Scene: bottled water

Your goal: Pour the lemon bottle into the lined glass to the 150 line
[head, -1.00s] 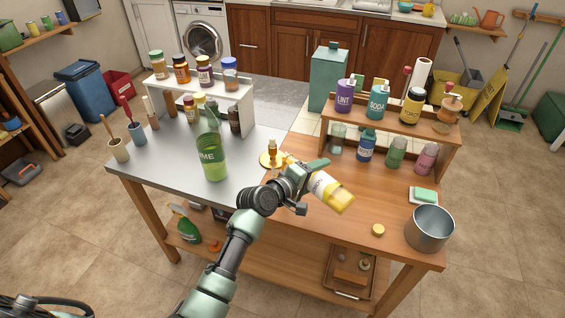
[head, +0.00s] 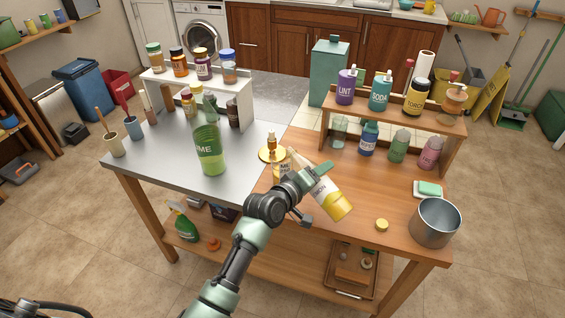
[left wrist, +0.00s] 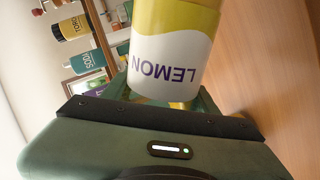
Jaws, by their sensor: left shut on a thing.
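The lemon bottle (head: 331,197), yellow with a white label, is held above the wooden right part of the table. It is tilted, its yellow base at lower right and its narrow end at upper left. My left gripper (head: 312,179) is shut around it. In the left wrist view the bottle (left wrist: 176,52) fills the upper middle, its LEMON label upside down. A partly hidden vessel (head: 281,166) stands just left of the bottle's narrow end; I cannot tell whether it is the lined glass or make out any lines. My right gripper is not in view.
Bottle racks line the back.

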